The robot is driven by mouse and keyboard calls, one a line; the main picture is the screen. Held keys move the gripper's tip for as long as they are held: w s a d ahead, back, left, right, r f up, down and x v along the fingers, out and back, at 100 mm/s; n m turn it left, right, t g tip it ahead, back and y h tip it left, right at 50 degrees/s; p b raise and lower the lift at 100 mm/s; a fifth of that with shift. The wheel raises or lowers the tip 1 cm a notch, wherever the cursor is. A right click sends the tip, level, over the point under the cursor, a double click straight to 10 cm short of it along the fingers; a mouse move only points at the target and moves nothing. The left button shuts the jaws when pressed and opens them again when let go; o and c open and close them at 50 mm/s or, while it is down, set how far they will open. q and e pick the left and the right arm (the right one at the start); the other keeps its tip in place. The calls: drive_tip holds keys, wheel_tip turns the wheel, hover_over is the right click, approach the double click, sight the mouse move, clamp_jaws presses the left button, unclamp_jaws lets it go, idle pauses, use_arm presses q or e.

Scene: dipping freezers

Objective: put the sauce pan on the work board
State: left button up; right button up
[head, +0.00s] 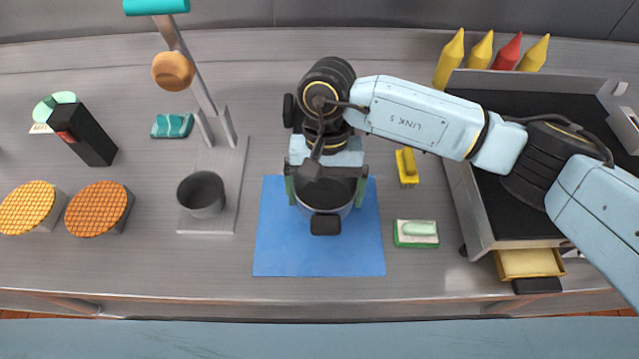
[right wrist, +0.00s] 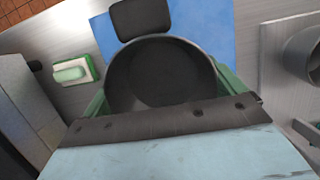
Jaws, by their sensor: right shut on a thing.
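The sauce pan (head: 341,194) is a dark, round pot with a black handle pointing to the front. It is over the blue work board (head: 275,248), towards the board's back half. My right gripper (head: 326,186) is above it with its green fingers on either side of the pan, shut on it. In the right wrist view the pan (right wrist: 160,75) lies between the fingers, with the blue board (right wrist: 205,25) behind it. I cannot tell whether the pan's base touches the board. My left gripper is not in view.
A green-and-white sponge (head: 416,233) and a yellow brush (head: 407,166) lie right of the board. A grey stand with a cup (head: 202,194) is to the left. The black-topped griddle (head: 510,215) stands at the right. The board's front part is clear.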

sight(319, 204)
drive_tip(key=shift+s+a+f, duration=0.15)
drive_tip(key=shift+s+a, duration=0.15)
drive_tip(key=shift+a, duration=0.35)
drive_tip(key=shift+f, duration=0.6)
wheel_tip(319, 204, down, 4)
drive_tip(key=b, duration=0.3)
drive_tip(key=shift+d+f, duration=0.1)
drive_tip(key=shift+f, duration=0.15)
use_arm(q)
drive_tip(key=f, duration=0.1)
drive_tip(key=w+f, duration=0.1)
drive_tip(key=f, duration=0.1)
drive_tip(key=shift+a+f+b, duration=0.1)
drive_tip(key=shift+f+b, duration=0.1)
drive_tip(key=shift+b, duration=0.15)
use_arm(e)
drive_tip(key=shift+f, duration=0.15)
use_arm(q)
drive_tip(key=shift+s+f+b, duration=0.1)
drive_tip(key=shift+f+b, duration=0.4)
use_arm(e)
drive_tip(key=shift+f, duration=0.4)
drive_tip(key=o, duration=0.9)
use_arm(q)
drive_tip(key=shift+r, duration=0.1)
use_arm(e)
drive_tip(key=shift+r, duration=0.2)
